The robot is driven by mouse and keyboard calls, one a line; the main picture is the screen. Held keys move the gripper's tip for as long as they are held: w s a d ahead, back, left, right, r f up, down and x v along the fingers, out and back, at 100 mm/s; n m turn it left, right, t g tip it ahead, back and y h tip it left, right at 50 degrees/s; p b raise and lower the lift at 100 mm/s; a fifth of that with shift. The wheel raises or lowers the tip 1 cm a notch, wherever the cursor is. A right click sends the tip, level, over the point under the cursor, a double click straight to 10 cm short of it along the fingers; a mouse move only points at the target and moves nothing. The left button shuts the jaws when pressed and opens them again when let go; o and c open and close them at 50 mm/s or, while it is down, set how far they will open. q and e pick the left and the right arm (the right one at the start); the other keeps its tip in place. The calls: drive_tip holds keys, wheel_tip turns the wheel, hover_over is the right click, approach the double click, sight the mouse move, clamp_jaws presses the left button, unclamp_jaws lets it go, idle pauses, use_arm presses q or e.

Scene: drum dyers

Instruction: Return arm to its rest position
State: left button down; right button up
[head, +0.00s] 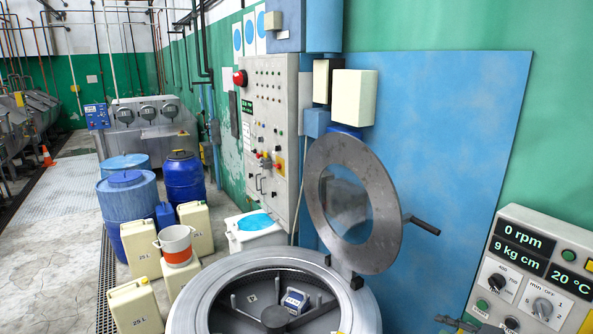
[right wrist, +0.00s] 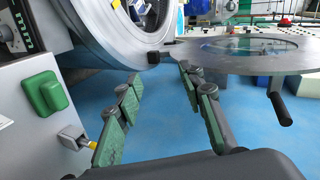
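My right gripper (right wrist: 159,78) shows in the right wrist view with its two green-padded fingers spread apart and nothing between them. It is in front of the blue wall panel (right wrist: 165,105), close to the control box with a green button (right wrist: 46,92). In the head view, only a small dark piece, possibly of this gripper, shows at the bottom edge beside the control box (head: 530,275). My left arm and gripper are not in view.
The round drum dyer (head: 205,290) stands open with a small blue-and-white item (head: 294,301) inside. Its glass-windowed lid (head: 385,205) is raised, with a dark handle (head: 424,226). The lid (right wrist: 235,62) is also near my right fingers in the wrist view. Canisters (head: 140,250) stand left.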

drive_tip(key=s+a+f+n+g+h, duration=0.2)
drive_tip(key=s+a+f+n+g, duration=0.15)
drive_tip(key=s+f, duration=0.7)
drive_tip(key=s+a+f+n+g+h, duration=0.2)
drive_tip(key=s+a+f, duration=0.3)
drive_tip(key=s+f, duration=0.55)
drive_tip(key=s+a+f+n+g+h, duration=0.1)
drive_tip(key=s+a+n+h, duration=0.1)
drive_tip(key=s, duration=0.9)
drive_tip(key=s+a+f+n+g+h, duration=0.1)
drive_tip(key=s+a+f+n+h, duration=0.15)
drive_tip(key=s, duration=0.95)
wheel_tip(320, 180, down, 30)
drive_tip(key=s+g+b, duration=0.2)
use_arm(q)
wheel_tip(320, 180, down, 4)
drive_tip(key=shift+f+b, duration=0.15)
drive_tip(key=shift+b, duration=1)
use_arm(e)
drive_tip(key=s+f+n+y, duration=0.1)
drive_tip(key=s+f, duration=1.8)
drive_tip(key=f, duration=0.1)
drive_tip(key=shift+s+a+f+g, duration=0.15)
drive_tip(key=shift+a+f+g, duration=0.1)
drive_tip(key=shift+f+g, duration=0.2)
